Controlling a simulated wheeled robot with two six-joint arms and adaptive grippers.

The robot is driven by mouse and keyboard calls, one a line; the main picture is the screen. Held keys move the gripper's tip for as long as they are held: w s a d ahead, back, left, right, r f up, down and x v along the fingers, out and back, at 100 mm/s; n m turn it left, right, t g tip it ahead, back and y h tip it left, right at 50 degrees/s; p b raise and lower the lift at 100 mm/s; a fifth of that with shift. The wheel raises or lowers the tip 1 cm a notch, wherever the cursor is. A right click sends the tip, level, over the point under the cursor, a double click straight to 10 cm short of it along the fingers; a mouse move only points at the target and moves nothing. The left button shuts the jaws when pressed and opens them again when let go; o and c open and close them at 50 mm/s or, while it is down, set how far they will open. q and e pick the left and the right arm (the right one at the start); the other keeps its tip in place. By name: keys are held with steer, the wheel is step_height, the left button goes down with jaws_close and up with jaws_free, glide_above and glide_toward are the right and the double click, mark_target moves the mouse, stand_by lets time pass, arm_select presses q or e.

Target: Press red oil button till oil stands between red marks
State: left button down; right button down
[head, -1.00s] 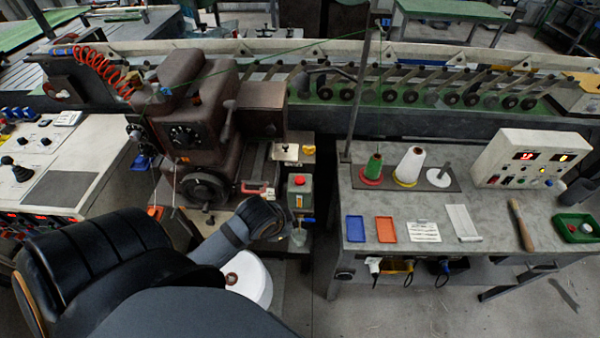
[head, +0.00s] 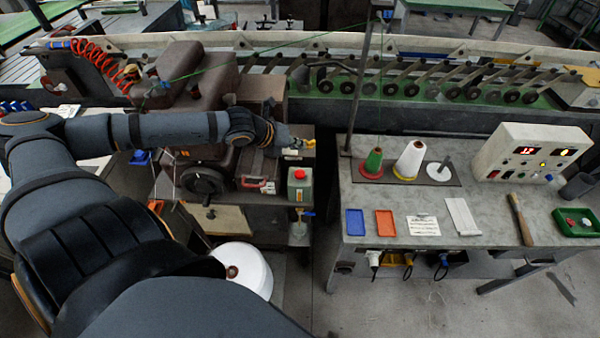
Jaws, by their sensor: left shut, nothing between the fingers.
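A red button (head: 299,174) tops a small grey-green box (head: 300,189) at the right side of the brown sewing machine (head: 185,75). I cannot tell whether it is the oil button. No oil level or red marks can be made out at this size. My left arm reaches in from the left across the machine. My left gripper (head: 296,143) is shut and empty, small in view, behind and above the red button and apart from it. It is beside a yellow part (head: 309,143) and partly covers the plate there. My right gripper is not in view.
A grey bench (head: 400,200) stands to the right with thread cones, trays, a brush and a control box (head: 525,152). A thin post (head: 360,80) rises at its left edge. A white round container (head: 243,268) is below. A floor gap separates machine and bench.

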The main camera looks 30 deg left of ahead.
mark_target(302, 171)
arm_select(q)
steer(key=shift+f, duration=0.1)
step_height(302, 171, down, 9)
steer(key=b, duration=0.8)
steer(key=shift+b, duration=0.35)
stand_by(0.8)
steer(key=shift+f+b, duration=0.3)
steer(key=shift+b, duration=0.1)
steer(key=shift+s+f+b, duration=0.1)
steer(key=shift+f+b, duration=0.75)
steer(key=shift+b, duration=0.05)
stand_by(0.7)
steer(key=shift+r, duration=0.15)
steer(key=shift+r+p, duration=1.1)
steer(key=shift+p, duration=0.05)
